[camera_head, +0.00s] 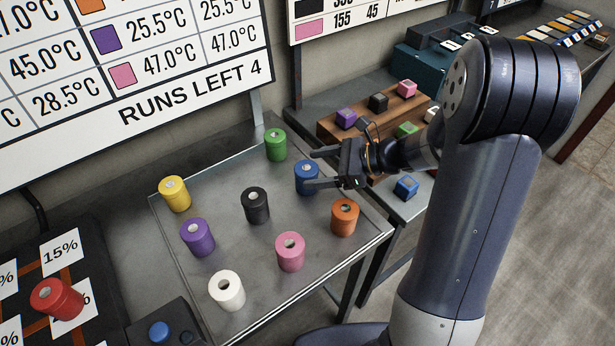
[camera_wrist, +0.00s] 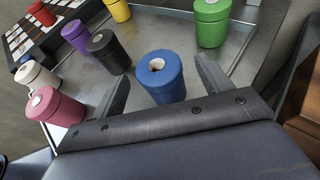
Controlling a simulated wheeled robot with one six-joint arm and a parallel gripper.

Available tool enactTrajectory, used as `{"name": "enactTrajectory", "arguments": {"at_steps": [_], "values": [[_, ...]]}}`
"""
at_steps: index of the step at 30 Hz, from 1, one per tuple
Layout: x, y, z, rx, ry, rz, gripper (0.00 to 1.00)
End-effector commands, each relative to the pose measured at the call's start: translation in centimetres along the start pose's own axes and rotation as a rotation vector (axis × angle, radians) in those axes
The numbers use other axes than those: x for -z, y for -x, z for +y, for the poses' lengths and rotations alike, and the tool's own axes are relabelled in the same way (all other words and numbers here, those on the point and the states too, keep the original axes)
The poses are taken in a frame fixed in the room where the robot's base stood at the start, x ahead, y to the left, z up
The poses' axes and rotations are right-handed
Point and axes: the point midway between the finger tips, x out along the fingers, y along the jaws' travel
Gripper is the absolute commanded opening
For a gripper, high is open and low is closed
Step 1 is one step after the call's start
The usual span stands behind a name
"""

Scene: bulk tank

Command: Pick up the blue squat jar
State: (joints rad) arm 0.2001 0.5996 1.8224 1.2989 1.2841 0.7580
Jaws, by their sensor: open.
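The blue squat jar (camera_head: 306,178) stands upright on the metal tray table, toward its back right. In the wrist view the blue jar (camera_wrist: 161,78) shows its lid with a pale round centre, and it lies between the two fingers. My gripper (camera_head: 318,168) is open, reaching in from the right with a finger on either side of the jar. In the wrist view my gripper (camera_wrist: 160,85) has its left finger near the black jar and its right finger on the green jar's side. I cannot tell whether either finger touches the blue jar.
Near it stand a green jar (camera_head: 276,144), a black jar (camera_head: 255,205) and an orange jar (camera_head: 344,217). Yellow (camera_head: 174,194), purple (camera_head: 197,237), pink (camera_head: 290,251) and white (camera_head: 227,291) jars share the tray (camera_head: 330,268). A red jar (camera_head: 57,299) stands on the left board.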

Motion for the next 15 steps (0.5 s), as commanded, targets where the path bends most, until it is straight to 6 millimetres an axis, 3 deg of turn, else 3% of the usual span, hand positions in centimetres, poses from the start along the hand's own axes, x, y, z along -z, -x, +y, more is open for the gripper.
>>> {"name": "enactTrajectory", "arguments": {"at_steps": [9, 15], "values": [[0.1, -4.3, 0.2, -0.004, 0.001, 0.000, 0.74], [0.1, -5.0, 0.1, -0.001, 0.001, 0.000, 0.74]]}}
